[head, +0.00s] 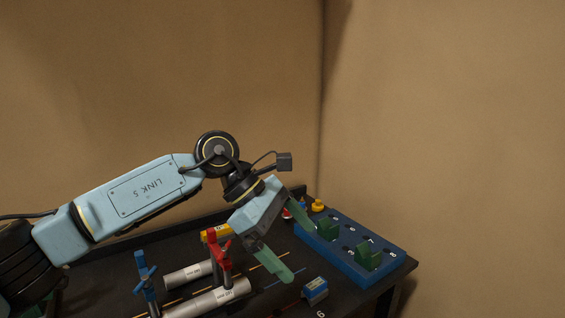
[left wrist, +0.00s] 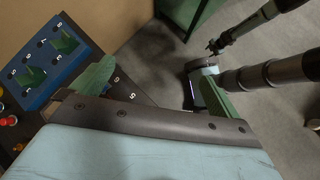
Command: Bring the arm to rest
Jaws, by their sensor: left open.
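My left arm reaches in from the left in the head view. Its left gripper (head: 301,254) is open, with two green fingers spread apart and nothing between them. It hangs over the dark table (head: 255,295), just left of the blue panel. The gripper also shows in the left wrist view (left wrist: 155,75), with its green fingers wide apart beyond the dark palm edge.
A blue numbered panel (head: 375,237) with green blocks (head: 368,257) stands on the right. White pipes (head: 210,302) with a red valve (head: 220,250) and a blue valve (head: 145,275) lie left of the gripper. A small blue-and-white block (head: 316,290) sits near the front.

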